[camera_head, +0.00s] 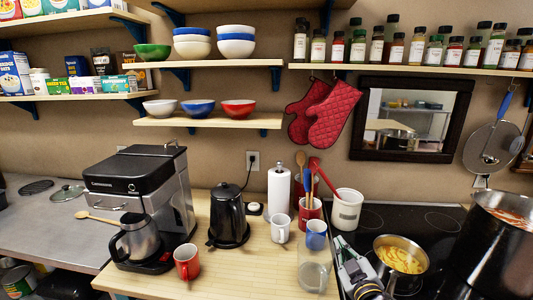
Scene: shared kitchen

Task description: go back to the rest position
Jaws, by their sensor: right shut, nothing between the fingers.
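My right gripper (352,262) shows at the bottom of the head view, right of centre. It is shut and empty. It is over the border between the wooden counter (215,284) and the black stovetop (390,216), in front of the white pot with a red utensil (347,210). A clear glass (313,274) stands just left of it, and a pan of yellow food (400,255) is just right of it. I cannot tell how high it is above the surface. My left gripper is not in view.
A blue cup (316,235), white mug (281,228), red mug (187,262), black kettle (229,217) and coffee machine (140,190) stand on the counter. The counter's front middle is clear.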

